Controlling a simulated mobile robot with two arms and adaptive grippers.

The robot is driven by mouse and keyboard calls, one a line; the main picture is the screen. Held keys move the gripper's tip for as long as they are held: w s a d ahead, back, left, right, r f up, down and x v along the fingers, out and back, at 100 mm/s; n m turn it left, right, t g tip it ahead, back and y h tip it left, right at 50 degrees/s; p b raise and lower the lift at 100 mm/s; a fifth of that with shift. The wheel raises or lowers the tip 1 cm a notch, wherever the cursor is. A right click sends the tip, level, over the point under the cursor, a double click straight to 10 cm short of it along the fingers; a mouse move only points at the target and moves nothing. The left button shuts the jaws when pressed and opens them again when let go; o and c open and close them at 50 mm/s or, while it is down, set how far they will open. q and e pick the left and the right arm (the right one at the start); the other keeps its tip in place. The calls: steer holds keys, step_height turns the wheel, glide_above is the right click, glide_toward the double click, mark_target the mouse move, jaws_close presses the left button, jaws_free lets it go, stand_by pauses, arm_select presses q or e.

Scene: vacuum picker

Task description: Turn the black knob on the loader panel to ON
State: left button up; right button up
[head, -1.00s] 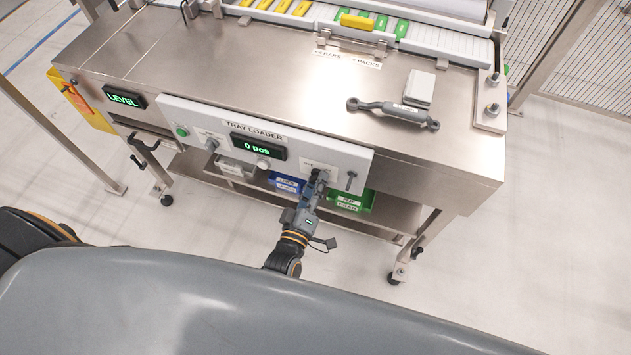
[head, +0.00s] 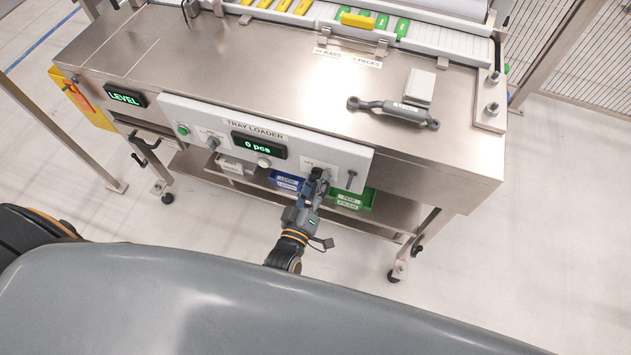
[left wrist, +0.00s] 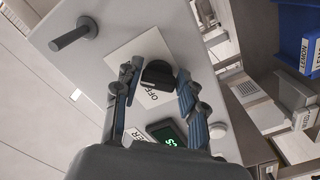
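The loader panel (head: 215,118) is a light grey plate on the front of the steel machine, with a display reading 0 pcs (head: 258,146). The black knob (left wrist: 157,75) sits on a white label plate (left wrist: 125,62) in the left wrist view, where the word OFF can be read beside it. My left gripper (left wrist: 160,78) is open, with one finger on each side of the knob and a narrow gap showing on both sides. In the head view my left gripper (head: 318,178) covers most of the knob. My right gripper is not in view.
A small lever (head: 351,180) stands right of the knob; a grey-handled knob (head: 212,143) and a green button (head: 182,130) sit further left. Blue (head: 287,181) and green (head: 355,199) bins stand below the panel. The floor in front is clear.

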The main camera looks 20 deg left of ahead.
arm_select(q)
steer(key=shift+o, duration=1.2)
steer(key=shift+s, duration=0.1)
steer(key=s, duration=1.1)
steer(key=shift+s+a, duration=0.2)
steer(key=shift+s, duration=0.2)
steer(key=s+a+f+m+g+h, duration=0.1)
steer(key=s+f+m+g, duration=0.25)
steer(key=f, duration=0.85)
steer(key=s+f+m+g+h, duration=0.1)
steer(key=s+f+m+g, duration=0.3)
steer(key=f, duration=0.7)
steer(key=s+a+f+m+g+y, duration=0.1)
steer(key=s+a+f+g, duration=0.3)
steer(key=s, duration=0.5)
steer(key=s+a+f+m+g+y, duration=0.1)
steer(key=s+a+f+m+g, duration=0.1)
steer(key=s+a+f+g, duration=0.3)
steer(key=s+f, duration=0.2)
steer(key=s, duration=0.2)
steer(key=shift+a+f+y, duration=0.2)
steer(key=shift+f+y, duration=0.1)
steer(key=shift+f, duration=0.05)
